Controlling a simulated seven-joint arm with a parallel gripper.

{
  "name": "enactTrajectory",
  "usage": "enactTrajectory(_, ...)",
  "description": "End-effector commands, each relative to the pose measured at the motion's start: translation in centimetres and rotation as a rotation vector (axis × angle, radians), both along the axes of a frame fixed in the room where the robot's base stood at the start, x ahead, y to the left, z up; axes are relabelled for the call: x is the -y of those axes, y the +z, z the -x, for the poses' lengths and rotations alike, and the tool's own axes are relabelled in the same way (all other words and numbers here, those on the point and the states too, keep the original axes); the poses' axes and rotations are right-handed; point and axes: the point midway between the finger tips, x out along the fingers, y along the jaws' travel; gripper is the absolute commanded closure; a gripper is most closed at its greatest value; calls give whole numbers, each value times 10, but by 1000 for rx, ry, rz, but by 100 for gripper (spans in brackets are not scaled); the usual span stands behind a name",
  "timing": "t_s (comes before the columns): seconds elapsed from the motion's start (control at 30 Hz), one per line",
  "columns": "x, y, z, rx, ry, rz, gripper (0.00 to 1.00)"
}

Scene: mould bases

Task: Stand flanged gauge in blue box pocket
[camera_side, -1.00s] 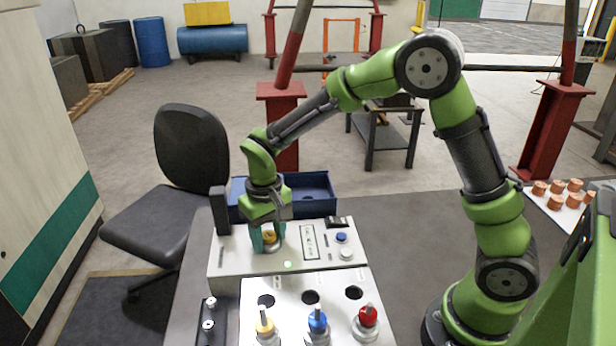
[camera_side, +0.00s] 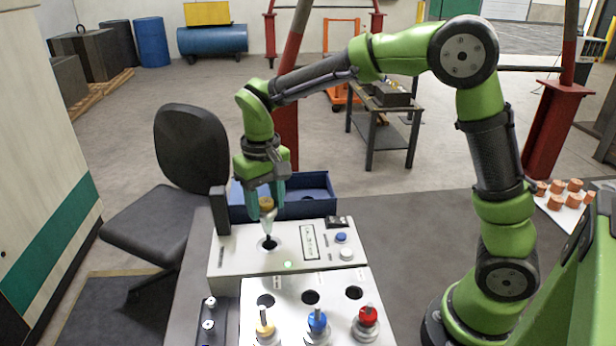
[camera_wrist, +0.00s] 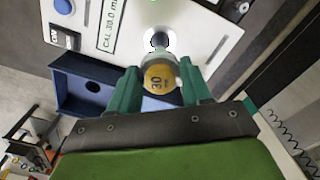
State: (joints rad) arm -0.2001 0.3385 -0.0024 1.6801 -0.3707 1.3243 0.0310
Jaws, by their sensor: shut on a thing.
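My gripper (camera_side: 266,196) is shut on the flanged gauge (camera_side: 266,217), whose round yellow top sits between the teal fingers. The top reads "30" in the wrist view (camera_wrist: 159,79). The gauge hangs upright, its pale body tapering down to a tip just above or at the dark hole in the white calibration panel (camera_side: 232,256); I cannot tell whether the tip is clear of the hole. The blue box (camera_side: 315,208) stands behind the panel.
A dark upright post (camera_side: 219,211) stands at the panel's left. Orange cylinders (camera_side: 573,186) sit on a white tray at right.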

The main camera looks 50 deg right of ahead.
Motion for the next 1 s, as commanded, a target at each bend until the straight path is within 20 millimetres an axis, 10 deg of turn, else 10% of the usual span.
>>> enactTrajectory(0.5,0,98,-1,6,0,-1,100)
enactTrajectory(1.0,122,94,-32,2,-274,-2,100)
